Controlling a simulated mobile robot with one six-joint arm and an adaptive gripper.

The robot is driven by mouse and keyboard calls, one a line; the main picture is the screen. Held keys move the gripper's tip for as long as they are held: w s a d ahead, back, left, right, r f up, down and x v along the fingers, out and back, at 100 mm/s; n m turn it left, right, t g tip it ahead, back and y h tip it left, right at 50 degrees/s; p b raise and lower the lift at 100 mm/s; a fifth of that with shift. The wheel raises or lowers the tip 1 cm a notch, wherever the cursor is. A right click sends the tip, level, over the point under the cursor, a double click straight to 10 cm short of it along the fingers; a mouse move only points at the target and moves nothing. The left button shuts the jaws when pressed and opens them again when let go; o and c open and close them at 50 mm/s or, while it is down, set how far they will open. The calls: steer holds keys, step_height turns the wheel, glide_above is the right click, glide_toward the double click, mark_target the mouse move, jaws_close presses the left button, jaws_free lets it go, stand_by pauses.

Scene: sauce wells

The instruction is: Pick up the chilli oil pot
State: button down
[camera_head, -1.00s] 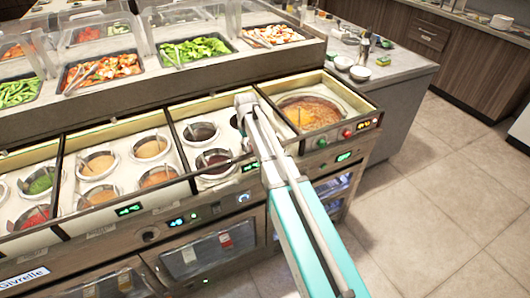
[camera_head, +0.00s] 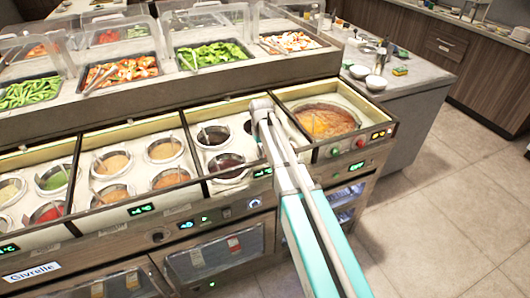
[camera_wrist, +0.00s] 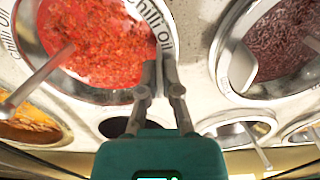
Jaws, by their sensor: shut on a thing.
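The chilli oil pot (camera_wrist: 100,45) fills the upper left of the wrist view. It holds bright red chilli, its pale rim is lettered "chilli oil", and a spoon handle lies across its left side. My gripper (camera_wrist: 158,72) is shut on the rim at the pot's right side, with the fingers close together. In the head view my gripper (camera_head: 262,106) is over the counter, at the divider between the dark-sauce bay and the large orange-brown pot. I cannot make out the chilli oil pot clearly in the head view.
A pot of dark food (camera_wrist: 280,45) stands close to the right in the wrist view. A dark round well (camera_wrist: 118,127) lies below. In the head view a large orange-brown pot (camera_head: 325,122) sits right of my gripper, and two dark sauce pots (camera_head: 213,135) sit left.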

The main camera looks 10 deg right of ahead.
steer(key=shift+r, duration=0.15)
step_height(320, 180, up, 18)
steer(key=p, duration=1.7)
steer(key=shift+f+p, duration=0.25)
steer(key=shift+p, duration=0.1)
steer(key=shift+r, duration=0.25)
steer(key=shift+a+r+p, duration=0.15)
steer(key=shift+r+p, duration=0.75)
steer(key=shift+p, duration=0.25)
